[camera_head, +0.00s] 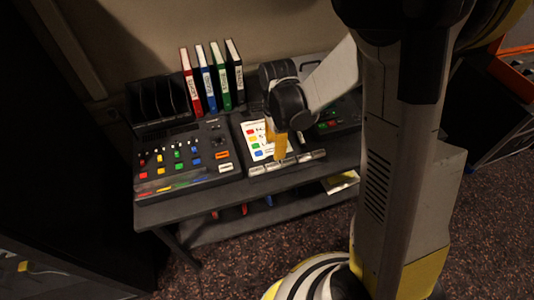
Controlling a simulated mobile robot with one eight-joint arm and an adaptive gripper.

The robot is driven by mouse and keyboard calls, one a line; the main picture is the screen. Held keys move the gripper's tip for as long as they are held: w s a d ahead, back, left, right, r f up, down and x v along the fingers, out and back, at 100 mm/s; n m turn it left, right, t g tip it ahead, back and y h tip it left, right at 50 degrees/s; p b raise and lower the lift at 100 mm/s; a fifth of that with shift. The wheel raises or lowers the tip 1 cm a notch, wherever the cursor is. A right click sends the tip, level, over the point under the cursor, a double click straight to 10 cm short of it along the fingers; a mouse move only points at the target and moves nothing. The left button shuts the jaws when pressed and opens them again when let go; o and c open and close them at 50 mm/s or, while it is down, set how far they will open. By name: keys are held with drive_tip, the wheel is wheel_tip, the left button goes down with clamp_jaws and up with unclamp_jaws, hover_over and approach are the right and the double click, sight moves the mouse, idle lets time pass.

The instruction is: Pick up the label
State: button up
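My gripper (277,150) has yellow-orange fingers and points down over the middle part of the desk. The fingers overlap in this view, so I cannot tell if they are open or shut, or if they touch anything. Behind them is a white sheet (256,131) with coloured squares. A row of small pale label-like strips (257,170) runs along the front edge of the middle panel, close to the fingertips. I cannot tell which of these is the label, and the gripper hides part of the sheet.
The left mixing panel (151,184) carries coloured buttons. Upright binders (208,78) in red, blue, green and black stand at the back beside a black rack (158,98). A dark panel (338,117) lies to the right. A lower shelf (215,230) sits under the desk (160,213).

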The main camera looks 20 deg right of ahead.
drive_tip(key=b, duration=0.2)
hover_over(273, 165)
drive_tip(key=f, duration=0.4)
drive_tip(key=shift+s+d+f, duration=0.15)
drive_tip(key=shift+s+f, duration=0.05)
drive_tip(key=shift+f, duration=0.05)
drive_tip(key=f+b, duration=0.1)
drive_tip(key=f, duration=0.2)
drive_tip(key=f+b, duration=0.1)
drive_tip(key=f, duration=0.2)
drive_tip(key=shift+w+a+b, duration=0.2)
drive_tip(key=shift+b, duration=0.2)
drive_tip(key=shift+r, duration=0.15)
drive_tip(key=c, duration=0.9)
